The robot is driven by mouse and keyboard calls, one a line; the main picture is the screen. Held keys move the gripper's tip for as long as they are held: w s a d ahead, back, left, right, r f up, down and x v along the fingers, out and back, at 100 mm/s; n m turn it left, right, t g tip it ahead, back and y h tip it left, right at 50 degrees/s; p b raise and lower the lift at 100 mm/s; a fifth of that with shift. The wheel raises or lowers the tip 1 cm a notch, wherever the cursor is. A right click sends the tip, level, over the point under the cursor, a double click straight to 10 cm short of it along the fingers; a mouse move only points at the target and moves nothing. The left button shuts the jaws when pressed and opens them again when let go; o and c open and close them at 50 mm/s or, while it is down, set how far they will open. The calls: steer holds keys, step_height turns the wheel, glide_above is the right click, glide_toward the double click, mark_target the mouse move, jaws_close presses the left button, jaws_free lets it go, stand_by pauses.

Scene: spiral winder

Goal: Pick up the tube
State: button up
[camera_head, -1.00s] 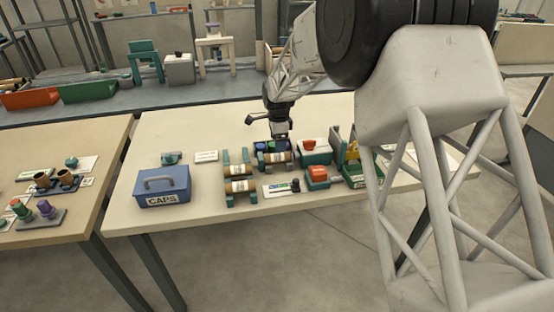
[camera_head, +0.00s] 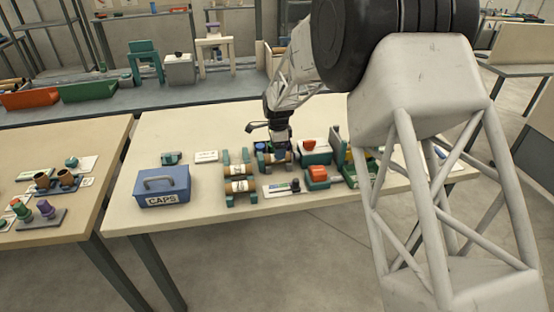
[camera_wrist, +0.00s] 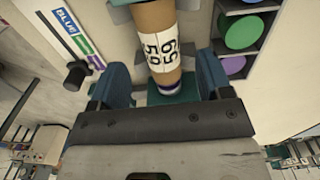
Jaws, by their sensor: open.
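A brown cardboard tube (camera_wrist: 154,23) with a white label of printed dark numbers lies on a teal stand in the wrist view. A purple-and-white band shows at its near end. My gripper (camera_wrist: 162,80) is open, with one blue finger on each side of the tube's near end. I cannot tell whether either finger touches it. In the head view, my gripper (camera_head: 281,146) is low over a tube (camera_head: 270,157) on the table and hides part of it. Two more brown tubes, an upper one (camera_head: 239,170) and a lower one (camera_head: 241,186), lie in a teal rack to the left.
A blue CAPS box (camera_head: 162,187) stands at the table's left. A white card marked BLUE (camera_wrist: 68,35) and a shelf with green and purple discs (camera_wrist: 241,32) flank the tube. Teal boxes with orange tops (camera_head: 317,175) stand to the right.

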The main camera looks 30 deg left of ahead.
steer(key=shift+a+f, duration=0.15)
steer(key=shift+f, duration=2.1)
steer(key=c, duration=1)
steer(key=shift+r, duration=0.1)
steer(key=shift+r, duration=4.95)
